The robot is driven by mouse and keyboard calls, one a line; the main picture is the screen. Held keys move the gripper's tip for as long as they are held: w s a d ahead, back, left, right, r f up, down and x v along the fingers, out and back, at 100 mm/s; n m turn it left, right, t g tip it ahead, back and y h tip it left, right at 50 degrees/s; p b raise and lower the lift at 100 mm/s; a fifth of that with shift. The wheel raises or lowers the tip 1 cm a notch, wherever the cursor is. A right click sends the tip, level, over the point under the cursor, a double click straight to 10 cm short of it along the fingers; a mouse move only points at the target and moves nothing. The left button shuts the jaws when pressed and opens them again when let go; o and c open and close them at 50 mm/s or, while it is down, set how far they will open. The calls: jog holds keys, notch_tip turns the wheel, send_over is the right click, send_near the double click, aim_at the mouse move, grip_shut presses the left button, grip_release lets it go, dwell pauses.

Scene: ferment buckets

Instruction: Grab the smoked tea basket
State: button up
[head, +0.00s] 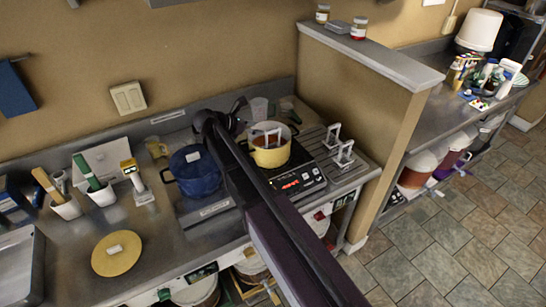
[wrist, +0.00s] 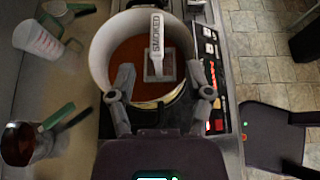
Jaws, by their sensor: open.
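The smoked tea basket (wrist: 158,62) has an upright pale handle marked "SMOKED" and a square base. It stands in reddish-brown liquid in a pot (wrist: 103,45), seen from above in the wrist view. In the head view the pot is yellow (head: 270,157), and a pale basket handle (head: 266,137) shows inside it. My gripper (wrist: 165,88) is open, its fingers apart at the near side of the pot. The basket handle lies ahead between the fingers' lines, with nothing clearly gripped. The gripper's gap is not clear in the head view, where my dark arm crosses.
The pot sits on a black cooktop (head: 300,181) with red lit digits. A blue pot (head: 195,172) stands to its left. Two more handled baskets (head: 344,152) rest on the ribbed drainer at right. A partition wall (head: 365,110) rises beyond it. Cups lie left in the wrist view.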

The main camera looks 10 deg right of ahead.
aim_at(270, 130)
jog(key=shift+b+x, duration=0.6)
jog(key=shift+x, duration=1.25)
jog(key=shift+w+d+f+b, duration=0.2)
jog(key=shift+d+f+b, duration=0.15)
jog(key=shift+f, duration=0.05)
jog(key=shift+b+x, duration=1.05)
jog(key=shift+x, duration=1.05)
jog(key=shift+w, duration=0.1)
grip_shut()
